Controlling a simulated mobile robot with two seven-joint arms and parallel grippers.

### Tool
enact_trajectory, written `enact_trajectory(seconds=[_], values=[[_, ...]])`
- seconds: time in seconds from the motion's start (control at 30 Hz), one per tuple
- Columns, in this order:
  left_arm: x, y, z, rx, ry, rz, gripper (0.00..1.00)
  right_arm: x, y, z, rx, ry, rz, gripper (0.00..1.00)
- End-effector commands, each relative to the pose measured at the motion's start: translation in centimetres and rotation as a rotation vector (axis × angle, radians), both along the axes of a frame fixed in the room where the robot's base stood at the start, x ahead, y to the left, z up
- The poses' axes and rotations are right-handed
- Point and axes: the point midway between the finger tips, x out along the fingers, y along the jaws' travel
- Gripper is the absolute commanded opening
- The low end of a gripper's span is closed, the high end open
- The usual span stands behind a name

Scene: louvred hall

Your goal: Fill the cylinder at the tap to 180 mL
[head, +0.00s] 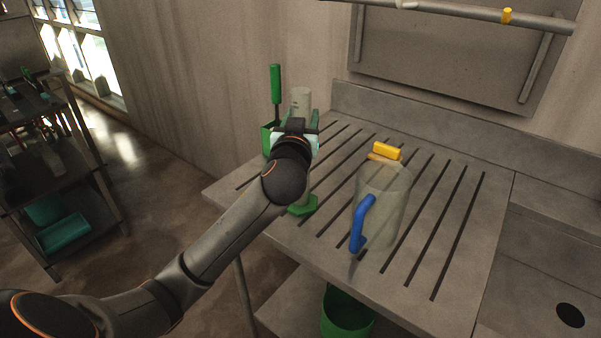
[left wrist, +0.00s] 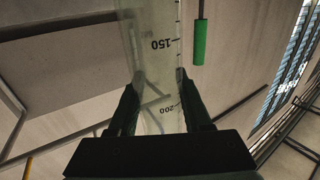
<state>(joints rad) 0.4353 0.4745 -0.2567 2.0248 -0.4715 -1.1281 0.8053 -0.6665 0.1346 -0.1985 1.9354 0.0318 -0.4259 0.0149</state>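The clear measuring cylinder (head: 300,98) stands upright at the left of the grooved draining board (head: 325,240), its green foot (head: 302,205) on the board. My left gripper (head: 297,137) is level at its upper part, its fingers on either side of it. In the left wrist view the cylinder (left wrist: 152,40) shows upside down with 150 and 200 marks, and fills the gap between the fingers of my left gripper (left wrist: 160,85); the gripper looks shut on it. No water level can be made out in it. No tap spout is clearly in view. My right gripper is not in view.
A clear jug (head: 390,205) with a blue handle stands right of the cylinder, a yellow block (head: 386,151) behind it. A green-handled brush (head: 275,85) stands close behind the cylinder. The sink (head: 540,260) is at right. A pipe (head: 455,12) crosses above. A green bucket (head: 346,312) sits below.

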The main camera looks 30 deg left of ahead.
Motion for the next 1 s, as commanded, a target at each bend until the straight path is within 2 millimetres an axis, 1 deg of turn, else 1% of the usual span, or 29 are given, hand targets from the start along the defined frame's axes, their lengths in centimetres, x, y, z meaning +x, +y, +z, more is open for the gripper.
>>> enact_trajectory(seconds=[0.03, 0.07, 0.4, 1.0], values=[[0.0, -0.01, -0.01, 0.0, 0.0, 0.0, 0.42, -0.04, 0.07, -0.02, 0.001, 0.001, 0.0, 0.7], [-0.01, -0.02, -0.01, 0.0, 0.0, 0.0, 0.39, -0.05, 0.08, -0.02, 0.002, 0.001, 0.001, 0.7], [-0.01, -0.02, -0.02, 0.0, 0.0, 0.0, 0.01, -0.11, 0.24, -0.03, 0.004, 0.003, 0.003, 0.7], [-0.01, -0.02, 0.1, 0.0, -0.001, 0.0, 0.0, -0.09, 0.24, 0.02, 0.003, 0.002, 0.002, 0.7]])
